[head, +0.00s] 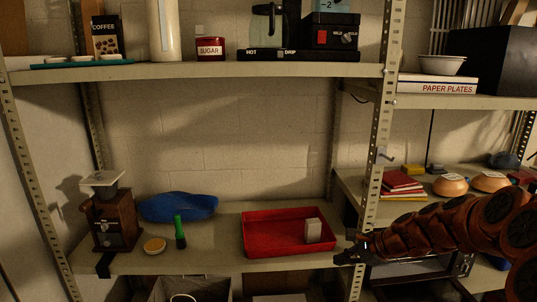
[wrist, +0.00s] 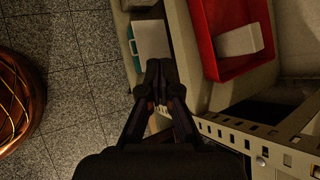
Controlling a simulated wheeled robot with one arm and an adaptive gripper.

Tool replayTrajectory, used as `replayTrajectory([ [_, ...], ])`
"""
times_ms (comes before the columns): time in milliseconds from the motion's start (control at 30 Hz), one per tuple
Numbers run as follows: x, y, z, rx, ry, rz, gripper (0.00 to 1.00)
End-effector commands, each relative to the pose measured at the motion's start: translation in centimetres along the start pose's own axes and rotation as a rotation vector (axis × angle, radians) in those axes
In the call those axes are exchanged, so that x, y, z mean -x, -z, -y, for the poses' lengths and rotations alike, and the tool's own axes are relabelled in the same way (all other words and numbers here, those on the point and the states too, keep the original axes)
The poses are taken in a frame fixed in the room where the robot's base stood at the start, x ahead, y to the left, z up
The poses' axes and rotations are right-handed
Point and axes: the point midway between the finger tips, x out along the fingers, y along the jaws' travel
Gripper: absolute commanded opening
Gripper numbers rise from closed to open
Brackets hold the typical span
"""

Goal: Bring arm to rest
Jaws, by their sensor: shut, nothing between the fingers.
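My gripper (head: 350,256) is at the right end of the lower shelf (head: 200,264) in the head view, in front of the metal upright. In the wrist view my gripper (wrist: 160,66) points away from the camera with its fingers together and nothing between them. My orange-brown arm reaches in from the right edge of the head view. The gripper is apart from the red tray (head: 262,251), which sits to its left on the shelf with a white block (head: 312,230) in it. No keys can be made out.
A perforated upright (head: 381,130) stands close to my gripper. A coffee grinder (head: 113,222), a blue cloth-like thing (head: 178,206) and a green-handled object (head: 179,229) are on the lower shelf.

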Motion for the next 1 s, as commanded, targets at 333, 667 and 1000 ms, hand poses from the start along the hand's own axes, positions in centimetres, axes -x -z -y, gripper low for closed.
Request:
replayTrajectory([
  [333,2.2,-9.6,-11.6,0.549,-0.312,0.019,0.0],
  [667,7.1,-11.7,-23.2,0.981,-0.626,0.025,0.0],
  [1000,13.1,-10.0,-31.6,1.254,-0.901,0.034,0.0],
])
